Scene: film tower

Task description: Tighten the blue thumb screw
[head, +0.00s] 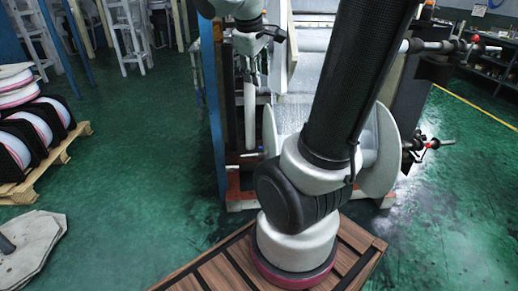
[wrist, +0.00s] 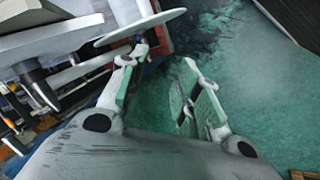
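A blue upright post (head: 211,90) bounds the machine's left side. Rods with red-marked ends (head: 430,143) stick out on its right. A pallet of film rolls (head: 35,135) stands at the left. Green floor (head: 130,160) is clear between pallet and machine.

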